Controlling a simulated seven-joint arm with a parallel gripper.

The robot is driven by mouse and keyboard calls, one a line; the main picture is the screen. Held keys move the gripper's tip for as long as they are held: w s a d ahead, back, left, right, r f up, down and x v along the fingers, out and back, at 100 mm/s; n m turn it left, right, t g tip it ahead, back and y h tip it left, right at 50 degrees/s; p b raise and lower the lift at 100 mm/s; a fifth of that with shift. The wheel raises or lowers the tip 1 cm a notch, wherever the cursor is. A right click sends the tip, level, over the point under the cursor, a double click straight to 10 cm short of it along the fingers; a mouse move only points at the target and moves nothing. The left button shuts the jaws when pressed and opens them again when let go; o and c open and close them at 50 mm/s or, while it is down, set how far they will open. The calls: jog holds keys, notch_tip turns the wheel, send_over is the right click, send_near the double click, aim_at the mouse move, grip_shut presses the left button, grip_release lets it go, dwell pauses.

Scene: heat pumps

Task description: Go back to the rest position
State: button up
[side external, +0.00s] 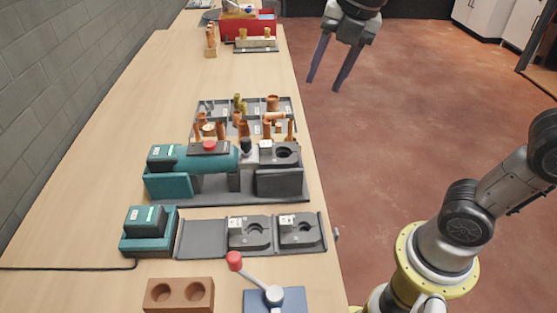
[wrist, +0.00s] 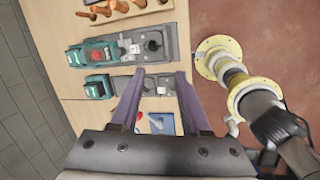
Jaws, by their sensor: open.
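My gripper (side external: 333,62) hangs in the air over the floor, to the right of the table's right edge in the side view. Its two long dark fingers are spread apart with nothing between them. The open fingers also show in the wrist view (wrist: 158,100), with the table and its tools far below. My gripper touches nothing.
The long wooden table (side external: 110,120) holds a teal press tool (side external: 205,165), a teal charger (side external: 148,228), a tray of copper fittings (side external: 245,108), grey jaws (side external: 300,230), a brown two-hole block (side external: 180,294) and a red-knobbed lever (side external: 236,262). The red floor (side external: 400,120) beside is clear.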

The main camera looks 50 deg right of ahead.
jog(key=s+d+f+m+t, duration=0.1)
jog(key=s+f+m, duration=0.3)
jog(key=m, duration=0.8)
jog(key=s+d+f+m+t, duration=0.1)
jog(key=s+d+f+m, duration=0.1)
jog(key=s+f+m, duration=0.3)
jog(key=s+m, duration=0.4)
jog(key=m, duration=0.3)
jog(key=shift+s+f, duration=0.2)
jog(key=shift+f, duration=0.05)
